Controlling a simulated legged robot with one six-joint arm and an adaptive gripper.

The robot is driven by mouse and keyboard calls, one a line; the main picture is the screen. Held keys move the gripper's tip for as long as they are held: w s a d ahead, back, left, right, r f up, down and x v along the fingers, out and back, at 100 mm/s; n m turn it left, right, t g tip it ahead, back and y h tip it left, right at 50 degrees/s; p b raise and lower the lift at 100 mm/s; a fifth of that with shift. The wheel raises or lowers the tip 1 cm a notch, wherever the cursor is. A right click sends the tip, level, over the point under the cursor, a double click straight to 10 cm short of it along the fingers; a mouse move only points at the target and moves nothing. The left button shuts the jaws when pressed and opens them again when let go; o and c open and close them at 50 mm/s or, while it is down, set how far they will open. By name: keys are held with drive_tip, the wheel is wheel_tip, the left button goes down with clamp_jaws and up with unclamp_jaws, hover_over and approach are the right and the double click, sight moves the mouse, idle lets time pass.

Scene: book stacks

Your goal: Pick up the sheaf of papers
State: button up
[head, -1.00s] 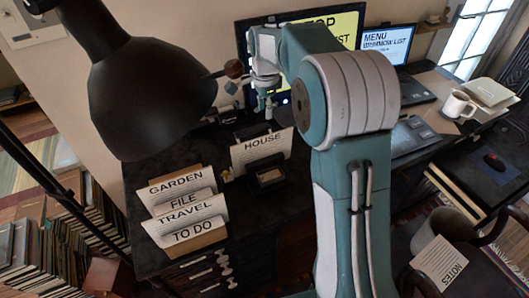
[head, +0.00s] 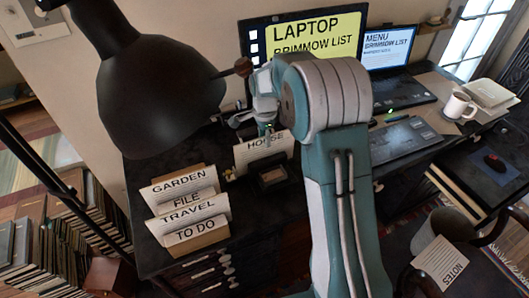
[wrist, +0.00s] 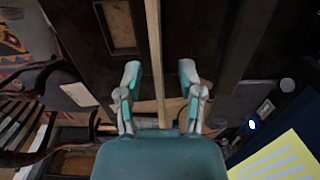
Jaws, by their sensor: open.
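A white sheaf of papers marked HOUSE (head: 263,146) stands upright on the dark desk behind a small dark tray. My gripper (head: 267,132) is over its upper edge in the head view, hiding a little of it. In the wrist view my gripper (wrist: 160,72) is open, with one finger on each side of a thin pale upright strip (wrist: 154,45). This looks like the sheaf seen edge-on from above. The fingers look apart from the strip; I cannot tell how deep it reaches between them.
A holder with papers marked GARDEN, FILE, TRAVEL and TO DO (head: 190,212) stands left on the desk. A black lamp (head: 155,95) looms above it. The small tray (head: 271,175) is in front of HOUSE. A yellow monitor (head: 305,35) and a laptop (head: 398,90) stand behind.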

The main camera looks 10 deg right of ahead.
drive_tip(key=shift+d, duration=0.2)
drive_tip(key=shift+a+f, duration=0.1)
drive_tip(key=shift+f, duration=0.1)
idle(0.5)
clamp_jaws()
